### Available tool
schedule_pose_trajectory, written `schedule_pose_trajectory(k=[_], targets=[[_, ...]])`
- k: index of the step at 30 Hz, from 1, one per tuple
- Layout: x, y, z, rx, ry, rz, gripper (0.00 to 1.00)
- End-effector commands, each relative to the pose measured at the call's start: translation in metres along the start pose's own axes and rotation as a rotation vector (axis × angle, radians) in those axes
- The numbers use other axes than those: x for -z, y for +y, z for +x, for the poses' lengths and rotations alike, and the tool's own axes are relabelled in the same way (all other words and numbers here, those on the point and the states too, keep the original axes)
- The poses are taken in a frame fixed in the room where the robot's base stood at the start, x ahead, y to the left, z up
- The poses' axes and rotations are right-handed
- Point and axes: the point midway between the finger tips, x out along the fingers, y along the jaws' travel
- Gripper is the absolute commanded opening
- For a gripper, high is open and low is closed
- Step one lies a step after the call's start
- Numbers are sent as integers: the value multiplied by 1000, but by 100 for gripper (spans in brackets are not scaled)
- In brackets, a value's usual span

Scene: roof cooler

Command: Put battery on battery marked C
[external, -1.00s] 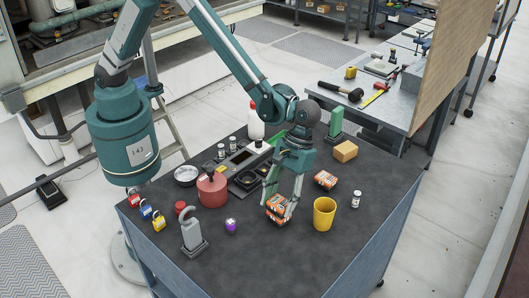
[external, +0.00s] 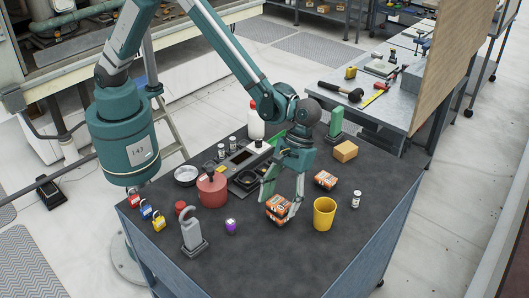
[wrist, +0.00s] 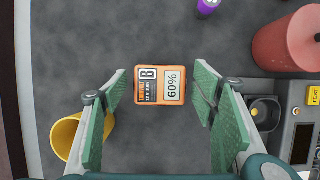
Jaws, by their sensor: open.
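An orange and black battery marked B, with 60% on its label, shows in the wrist view (wrist: 160,85). My gripper (external: 281,205) is open, with a green finger on each side of it and gaps between. In the external view the orange battery pile (external: 278,207) between my fingers looks taller than a single battery, like one on another; the lower label is hidden. Another orange battery (external: 325,180) lies on the dark table to the right, its letter too small to read.
A yellow cup (external: 324,214) stands close to the right of my gripper, with a small white bottle (external: 356,199) beyond it. The table's front is clear.

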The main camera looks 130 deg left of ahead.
Motion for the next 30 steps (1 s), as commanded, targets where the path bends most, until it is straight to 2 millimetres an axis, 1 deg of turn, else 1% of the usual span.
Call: schedule_pose_trajectory(k=[8,18,24,30], targets=[[0,0,-35,0,0,0,58],[0,-1,-90,0,0,-1,58],[0,0,-110,0,0,0,58],[0,0,-117,0,0,0,58]])
